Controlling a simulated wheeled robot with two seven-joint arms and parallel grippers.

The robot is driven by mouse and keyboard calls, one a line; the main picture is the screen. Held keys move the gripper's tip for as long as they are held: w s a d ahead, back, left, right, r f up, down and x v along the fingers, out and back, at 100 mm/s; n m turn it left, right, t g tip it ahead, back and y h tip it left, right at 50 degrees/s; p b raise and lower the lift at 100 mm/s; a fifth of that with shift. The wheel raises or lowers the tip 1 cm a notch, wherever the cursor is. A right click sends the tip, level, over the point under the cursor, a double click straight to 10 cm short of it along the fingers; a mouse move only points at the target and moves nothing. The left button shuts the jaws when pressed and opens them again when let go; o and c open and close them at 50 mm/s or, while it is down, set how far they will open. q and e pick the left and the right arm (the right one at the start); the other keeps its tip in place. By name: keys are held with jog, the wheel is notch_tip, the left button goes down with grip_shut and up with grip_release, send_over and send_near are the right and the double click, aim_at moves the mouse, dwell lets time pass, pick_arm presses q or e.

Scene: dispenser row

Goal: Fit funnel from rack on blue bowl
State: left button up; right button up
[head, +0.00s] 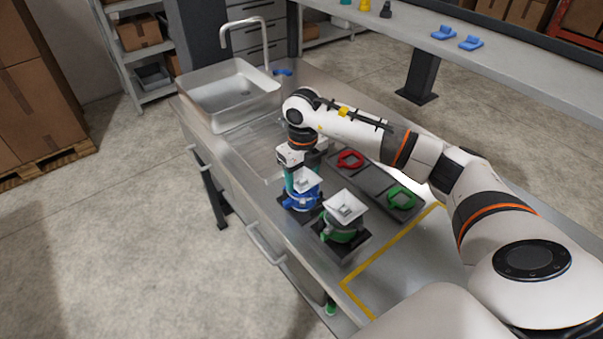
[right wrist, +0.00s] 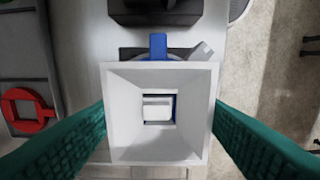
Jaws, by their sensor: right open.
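A white square funnel (right wrist: 118,112) sits at the blue bowl (head: 303,201), which stands in a dark holder on the steel counter. In the head view the funnel (head: 304,187) is partly hidden by my right gripper (head: 300,176). In the right wrist view the teal fingers of my right gripper (right wrist: 160,110) are open on both sides of the funnel; whether they touch it is unclear. A blue tab (right wrist: 158,46) shows beyond the funnel. The dark rack (head: 375,181) holds a red ring-shaped piece (head: 350,159) and a green one (head: 400,197). My left gripper is not in view.
A green bowl (head: 341,236) with its own white funnel (head: 345,206) stands close beside the blue one. A sink (head: 230,93) is at the counter's far end. Yellow tape (head: 390,246) marks a clear area near me. Shelves and boxes stand around.

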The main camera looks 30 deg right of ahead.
jog(key=shift+s+f, duration=0.15)
jog(key=shift+s, duration=0.05)
jog(key=o, duration=0.5)
jog(key=shift+d, duration=0.15)
jog(key=shift+w, duration=0.1)
jog(key=shift+r, duration=0.35)
jog(key=shift+r+p, duration=1.9)
jog(key=shift+r, duration=1.05)
jog(key=shift+f, duration=0.1)
